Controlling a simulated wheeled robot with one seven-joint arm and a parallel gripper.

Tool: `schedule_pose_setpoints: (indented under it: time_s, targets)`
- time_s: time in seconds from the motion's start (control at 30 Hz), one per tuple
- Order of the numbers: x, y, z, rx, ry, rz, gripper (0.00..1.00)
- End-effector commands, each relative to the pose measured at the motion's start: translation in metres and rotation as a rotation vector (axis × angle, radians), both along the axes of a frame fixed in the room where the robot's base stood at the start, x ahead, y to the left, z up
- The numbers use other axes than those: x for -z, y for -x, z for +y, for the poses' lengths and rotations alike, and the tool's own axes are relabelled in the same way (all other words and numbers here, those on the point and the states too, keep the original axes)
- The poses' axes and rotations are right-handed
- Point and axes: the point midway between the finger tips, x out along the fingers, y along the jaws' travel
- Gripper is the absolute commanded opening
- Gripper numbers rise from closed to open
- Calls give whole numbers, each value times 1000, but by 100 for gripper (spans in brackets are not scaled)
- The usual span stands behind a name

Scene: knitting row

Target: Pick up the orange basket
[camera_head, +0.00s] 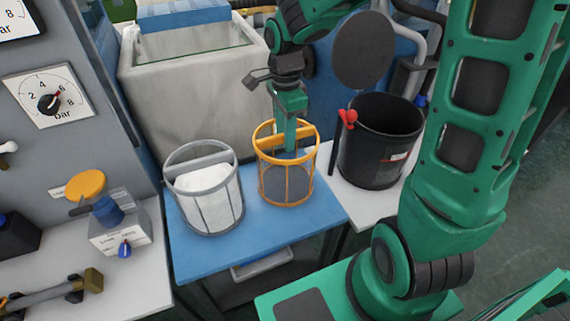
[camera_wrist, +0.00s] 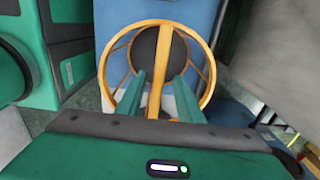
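The orange basket (camera_head: 263,188) stands upright on the blue table (camera_head: 205,258), beside a grey basket. It has a round rim, upright bars and a handle bar across its top. My gripper (camera_head: 287,150) points down into the top of the orange basket at its handle. In the wrist view, the two green fingers of my gripper (camera_wrist: 160,78) stand apart on either side of the handle (camera_wrist: 159,58), with small gaps showing. The basket's dark inside shows beyond the handle. The fingertips are partly hidden by the rim in the head view.
The grey basket (camera_head: 206,213) with white contents stands close on the left. A black bucket (camera_head: 378,150) with a red clip stands close on the right on a white surface. A big grey tank (camera_head: 190,100) rises behind. The blue table's front is bare.

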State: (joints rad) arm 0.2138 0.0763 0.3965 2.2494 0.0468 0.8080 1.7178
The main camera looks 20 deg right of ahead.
Motion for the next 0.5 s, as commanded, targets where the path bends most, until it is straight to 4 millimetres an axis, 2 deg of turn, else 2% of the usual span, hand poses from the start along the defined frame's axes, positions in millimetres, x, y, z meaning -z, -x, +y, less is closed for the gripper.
schedule_pose_setpoints:
  time_s: [0.2,0.5]
  targets:
    - [30,3,-1,0,-1,5,34]
    - [38,3,-1,0,0,1,34]
